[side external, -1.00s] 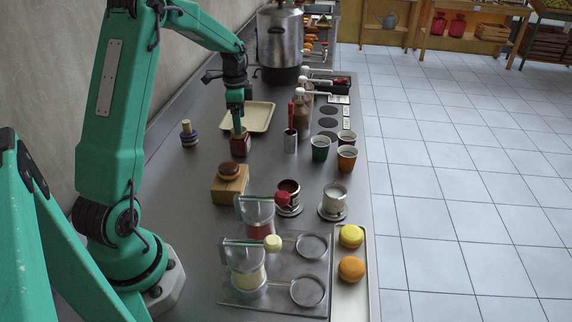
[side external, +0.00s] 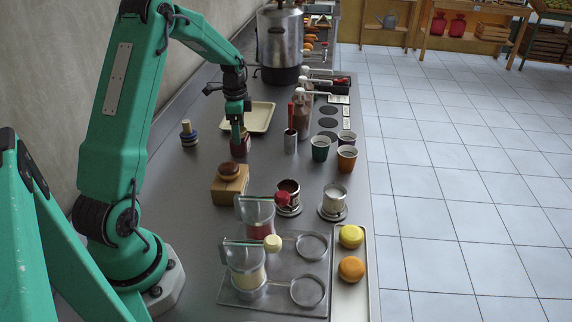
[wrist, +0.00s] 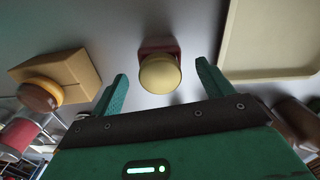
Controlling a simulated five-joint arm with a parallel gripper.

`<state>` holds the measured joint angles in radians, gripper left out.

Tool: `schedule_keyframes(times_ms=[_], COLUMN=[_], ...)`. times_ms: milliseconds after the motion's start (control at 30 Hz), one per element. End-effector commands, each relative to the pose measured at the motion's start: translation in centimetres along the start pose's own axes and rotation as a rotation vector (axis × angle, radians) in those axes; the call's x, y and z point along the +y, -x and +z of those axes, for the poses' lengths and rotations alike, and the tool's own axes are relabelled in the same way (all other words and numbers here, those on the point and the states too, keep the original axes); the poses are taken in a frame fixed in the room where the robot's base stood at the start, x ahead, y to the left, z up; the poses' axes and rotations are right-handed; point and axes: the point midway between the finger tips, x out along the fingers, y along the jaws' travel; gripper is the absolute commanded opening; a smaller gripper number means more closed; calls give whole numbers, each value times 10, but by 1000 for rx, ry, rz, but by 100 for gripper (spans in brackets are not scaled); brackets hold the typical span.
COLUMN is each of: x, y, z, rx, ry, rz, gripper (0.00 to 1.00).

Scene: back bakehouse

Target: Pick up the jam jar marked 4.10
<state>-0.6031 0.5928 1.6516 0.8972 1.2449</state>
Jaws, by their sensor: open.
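A small dark red jar (side external: 240,148) stands on the grey counter under my gripper in the side view. In the wrist view a red block-like body (wrist: 146,48) with a rounded cream-yellow top (wrist: 160,74) lies between my fingers. No 4.10 marking can be read on it. My gripper (wrist: 162,70) is open, one finger on each side of the jar, with gaps showing on both sides. In the side view my gripper (side external: 238,134) is at the jar's top and hides part of it.
A cream tray (side external: 264,115) lies just behind the jar. A wooden block with a brown round top (side external: 229,186) stands nearer the camera. Bare counter surrounds the jar.

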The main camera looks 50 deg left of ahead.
Motion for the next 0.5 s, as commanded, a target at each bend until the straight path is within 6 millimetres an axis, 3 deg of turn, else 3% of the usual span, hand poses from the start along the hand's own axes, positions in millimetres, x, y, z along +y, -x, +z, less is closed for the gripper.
schedule_keyframes(times_ms=[500], x=[0], y=[-48], z=[0], rx=[0], ry=[0], rz=[1], gripper=[79])
